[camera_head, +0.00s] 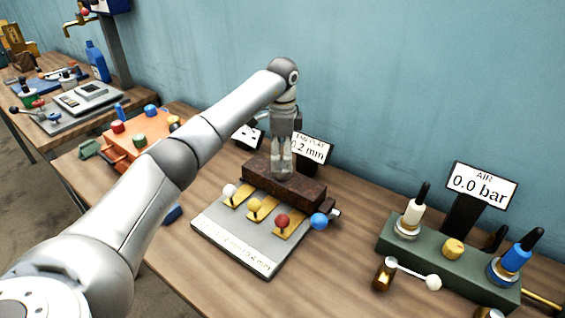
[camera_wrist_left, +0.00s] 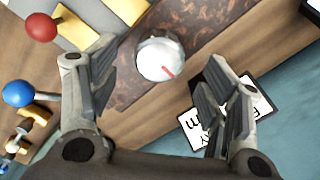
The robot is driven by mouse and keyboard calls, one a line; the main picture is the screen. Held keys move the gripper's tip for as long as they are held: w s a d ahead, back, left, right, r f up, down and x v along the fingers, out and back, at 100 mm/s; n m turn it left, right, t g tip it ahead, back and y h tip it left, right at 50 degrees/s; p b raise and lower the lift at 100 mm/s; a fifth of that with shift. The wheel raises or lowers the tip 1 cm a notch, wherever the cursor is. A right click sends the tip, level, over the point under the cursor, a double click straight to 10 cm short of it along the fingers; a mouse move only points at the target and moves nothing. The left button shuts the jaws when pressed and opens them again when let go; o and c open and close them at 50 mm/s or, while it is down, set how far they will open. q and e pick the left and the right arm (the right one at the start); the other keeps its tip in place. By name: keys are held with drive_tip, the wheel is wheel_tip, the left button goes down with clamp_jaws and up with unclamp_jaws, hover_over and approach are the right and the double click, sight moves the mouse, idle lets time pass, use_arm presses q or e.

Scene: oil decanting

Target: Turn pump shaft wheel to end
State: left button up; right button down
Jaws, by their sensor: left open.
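The wheel is a round silver knob with a red mark (camera_wrist_left: 160,60) on top of a rusty brown block (camera_head: 258,178). In the left wrist view it lies between the fingertips of my left gripper (camera_head: 283,168). That gripper points down over the block, open, with one finger on each side of the knob and visible gaps between. In the head view the gripper mostly hides the knob. A display behind the block (camera_head: 313,148) reads 0.2 mm; its top line looks like "END PLAY". My right gripper is not in view.
In front of the block is a grey plate (camera_head: 213,226) with white, yellow and red ball levers. A blue ball (camera_head: 319,221) sticks out at the block's right end. A green unit (camera_head: 440,262) with an AIR 0.0 bar display (camera_head: 480,187) stands right. An orange unit (camera_head: 140,137) stands left.

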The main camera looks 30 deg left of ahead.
sight(282, 165)
use_arm(q)
drive_tip(key=shift+d+f, duration=0.1)
drive_tip(key=shift+f, duration=1.75)
drive_tip(key=c, duration=1)
drive_tip(key=shift+c, duration=0.2)
